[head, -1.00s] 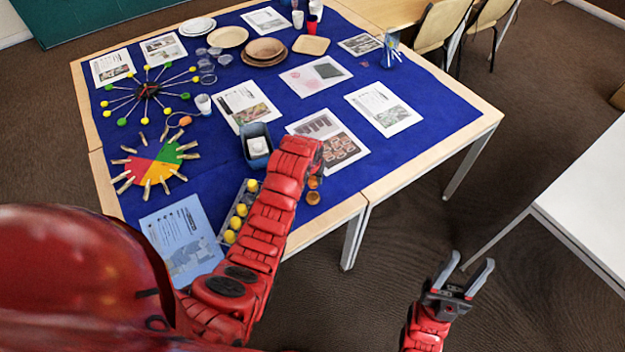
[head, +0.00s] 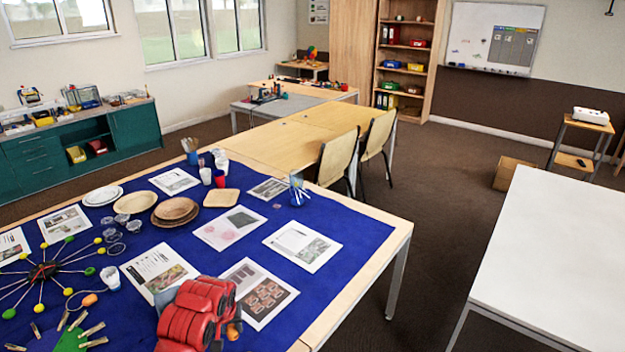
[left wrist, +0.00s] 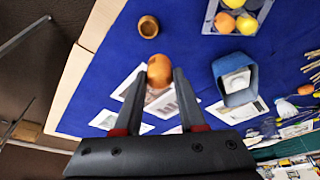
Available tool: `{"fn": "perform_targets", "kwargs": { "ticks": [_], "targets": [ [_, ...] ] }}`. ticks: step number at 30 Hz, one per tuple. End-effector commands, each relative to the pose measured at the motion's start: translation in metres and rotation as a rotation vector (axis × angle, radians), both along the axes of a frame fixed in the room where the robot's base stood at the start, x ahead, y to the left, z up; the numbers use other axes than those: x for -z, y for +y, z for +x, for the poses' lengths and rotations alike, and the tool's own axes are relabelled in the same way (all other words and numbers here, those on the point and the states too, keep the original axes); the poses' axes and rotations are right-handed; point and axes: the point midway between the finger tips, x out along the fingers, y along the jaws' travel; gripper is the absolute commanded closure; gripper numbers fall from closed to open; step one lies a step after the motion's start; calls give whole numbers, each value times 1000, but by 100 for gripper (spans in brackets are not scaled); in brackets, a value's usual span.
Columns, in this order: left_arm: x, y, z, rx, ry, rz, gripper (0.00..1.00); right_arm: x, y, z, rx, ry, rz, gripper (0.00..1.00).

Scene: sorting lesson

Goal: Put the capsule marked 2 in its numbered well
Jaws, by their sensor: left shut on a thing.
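An orange-brown capsule (left wrist: 159,70) sits between the two fingertips of my left gripper (left wrist: 160,76) in the left wrist view. The gripper is shut on it, above the blue cloth. A small dark mark shows on the capsule, but I cannot read a number. A clear tray (left wrist: 208,22) holding yellow balls and an orange one is at the top, cut off by the frame edge; no well numbers are readable. In the head view my left arm covers the near part of the table, and an orange bit (head: 232,331) shows by its end. My right gripper is out of view.
A small round wooden cup (left wrist: 148,27) stands on the cloth near the table edge. A blue bin (left wrist: 222,70) with a white item stands to the right. Printed sheets (head: 302,245) lie flat. A white table (head: 560,255) is at the right.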

Motion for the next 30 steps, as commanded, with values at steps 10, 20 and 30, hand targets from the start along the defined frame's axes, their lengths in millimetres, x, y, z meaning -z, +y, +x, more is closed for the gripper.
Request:
{"fn": "perform_targets", "kwargs": {
  "ticks": [10,20,30],
  "targets": [
    [4,-30,-74,98,3,7,71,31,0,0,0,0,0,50],
    [20,-42,-120,151,3,-1,71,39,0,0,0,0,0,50],
    [19,-43,-120,156,3,-3,71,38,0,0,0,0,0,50]
  ]
}}
